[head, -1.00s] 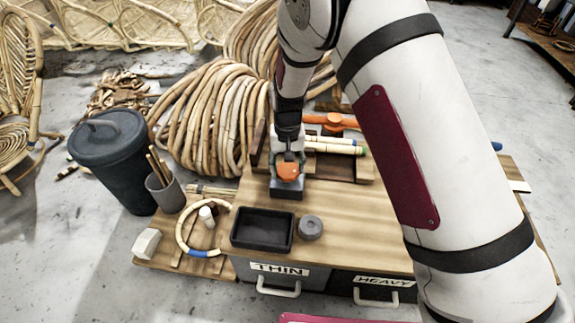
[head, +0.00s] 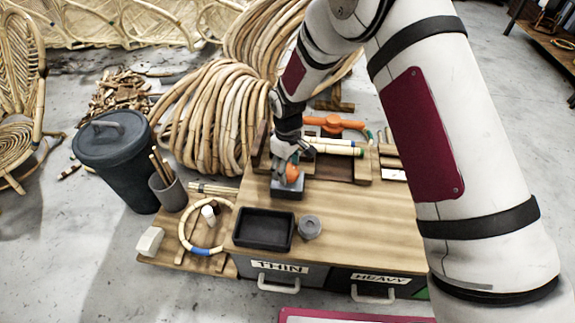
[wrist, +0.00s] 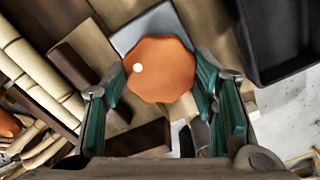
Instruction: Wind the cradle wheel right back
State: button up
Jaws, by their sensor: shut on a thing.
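My gripper (head: 292,163) is shut on the wheel from above and is tilted. In the wrist view its green-padded fingers (wrist: 162,92) lie on both sides of the wheel.
Pale rattan poles (head: 335,149) lie in a wooden holder right of the wheel, before an orange tool (head: 333,123). A black tray (head: 263,229) and a grey round piece (head: 308,227) stand in front. A rattan ring (head: 206,226) lies left. The bench's front right is clear.

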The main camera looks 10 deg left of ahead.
aim_at(287, 171)
jog(key=n+p, duration=0.1)
jog(key=n, duration=0.4)
jog(key=shift+n, duration=0.3)
jog(key=n+p, duration=0.1)
jog(key=n, duration=0.3)
jog(key=shift+n+p, duration=0.3)
jog(key=shift+p, duration=0.05)
jog(key=o, duration=1.1)
jog(key=shift+o, duration=0.2)
notch_tip(287, 171, up, 12)
